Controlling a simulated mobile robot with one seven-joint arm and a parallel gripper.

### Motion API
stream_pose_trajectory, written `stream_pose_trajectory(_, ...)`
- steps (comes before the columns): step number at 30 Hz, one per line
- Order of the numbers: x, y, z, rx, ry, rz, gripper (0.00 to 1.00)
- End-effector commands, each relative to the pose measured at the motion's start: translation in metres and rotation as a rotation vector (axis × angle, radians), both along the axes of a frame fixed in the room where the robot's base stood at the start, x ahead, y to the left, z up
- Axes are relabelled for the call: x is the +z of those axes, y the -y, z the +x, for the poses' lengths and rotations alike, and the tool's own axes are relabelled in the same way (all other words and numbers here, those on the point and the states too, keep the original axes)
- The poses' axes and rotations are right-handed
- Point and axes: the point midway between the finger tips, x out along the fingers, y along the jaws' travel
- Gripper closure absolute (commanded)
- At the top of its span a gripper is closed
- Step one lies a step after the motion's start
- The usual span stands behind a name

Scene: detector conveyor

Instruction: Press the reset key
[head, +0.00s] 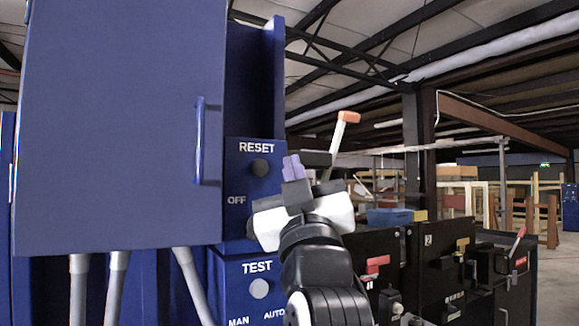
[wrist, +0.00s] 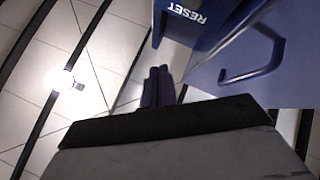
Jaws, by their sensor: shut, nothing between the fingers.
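The reset key (head: 260,167) is a round, dark grey knob on a blue panel, below the white word RESET and above the word OFF. My gripper (head: 292,164) is shut and empty, with its purple-grey fingers together and pointing up. In the head view its fingertips show just right of the reset key, apart from it in the picture; the depth gap is hard to tell. In the wrist view the shut fingers (wrist: 158,84) point toward the blue panel with the RESET lettering (wrist: 188,14). The key itself is not clearly visible there.
A large blue cabinet door (head: 110,120) with a bar handle (head: 199,140) stands left of the key. A TEST knob (head: 259,288) sits below. A lever with an orange tip (head: 348,117) rises behind my gripper. Black machine boxes with red handles (head: 377,262) stand at right.

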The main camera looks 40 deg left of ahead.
Motion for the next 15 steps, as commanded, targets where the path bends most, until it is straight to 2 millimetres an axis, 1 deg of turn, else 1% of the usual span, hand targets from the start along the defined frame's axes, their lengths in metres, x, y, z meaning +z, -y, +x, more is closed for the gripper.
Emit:
stream_pose_trajectory(11,0.0004,-0.0004,0.0014,0.001,-0.006,-0.007,1.0)
stream_pose_trajectory(15,0.0007,-0.0056,0.0034,0.004,-0.007,-0.006,1.0)
